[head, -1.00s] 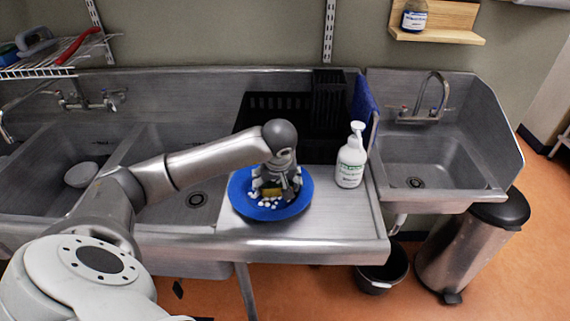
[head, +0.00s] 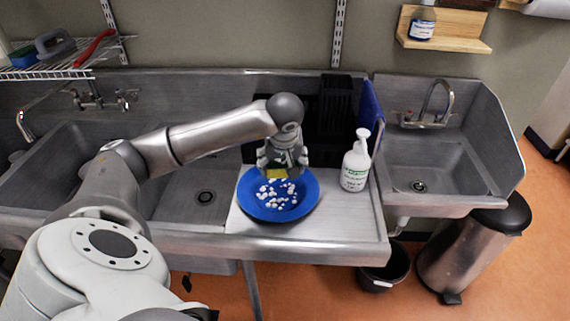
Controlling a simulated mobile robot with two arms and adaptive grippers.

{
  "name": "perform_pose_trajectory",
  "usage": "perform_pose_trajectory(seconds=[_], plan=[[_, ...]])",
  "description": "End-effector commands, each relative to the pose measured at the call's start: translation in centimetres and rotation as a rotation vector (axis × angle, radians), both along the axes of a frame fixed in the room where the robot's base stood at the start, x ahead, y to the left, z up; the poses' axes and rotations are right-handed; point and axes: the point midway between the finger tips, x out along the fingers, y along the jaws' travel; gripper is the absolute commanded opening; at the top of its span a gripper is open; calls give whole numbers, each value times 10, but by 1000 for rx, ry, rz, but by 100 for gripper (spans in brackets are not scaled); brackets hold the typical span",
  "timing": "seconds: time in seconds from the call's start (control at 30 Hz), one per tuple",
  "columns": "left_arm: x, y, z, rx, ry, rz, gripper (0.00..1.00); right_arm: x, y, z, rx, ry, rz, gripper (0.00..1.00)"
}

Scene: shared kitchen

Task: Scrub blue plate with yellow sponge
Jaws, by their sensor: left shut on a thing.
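The blue plate (head: 304,206) lies on the steel drainboard with several small whitish bits scattered on its middle. The yellow sponge (head: 277,173) is partly hidden between the fingers of my left gripper (head: 281,170). My left gripper points down over the plate's far part and is shut on the sponge. I cannot tell whether the sponge touches the plate. My right gripper is not in view.
A white soap pump bottle (head: 355,165) stands right of the plate. A black dish rack (head: 322,125) is behind it. Sink basins lie left, and a small hand sink (head: 430,170) is at the right. A metal bin (head: 468,245) stands on the floor.

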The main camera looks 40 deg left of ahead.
Motion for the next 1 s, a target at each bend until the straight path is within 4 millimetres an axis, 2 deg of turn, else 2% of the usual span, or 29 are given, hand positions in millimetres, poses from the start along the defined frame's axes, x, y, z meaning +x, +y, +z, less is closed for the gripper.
perform_pose_trajectory(seconds=[0.43,1.0], plan=[[-4,1,5,0,0,0,65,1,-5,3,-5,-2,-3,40],[-77,2,48,3,1,1,65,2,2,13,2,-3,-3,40]])
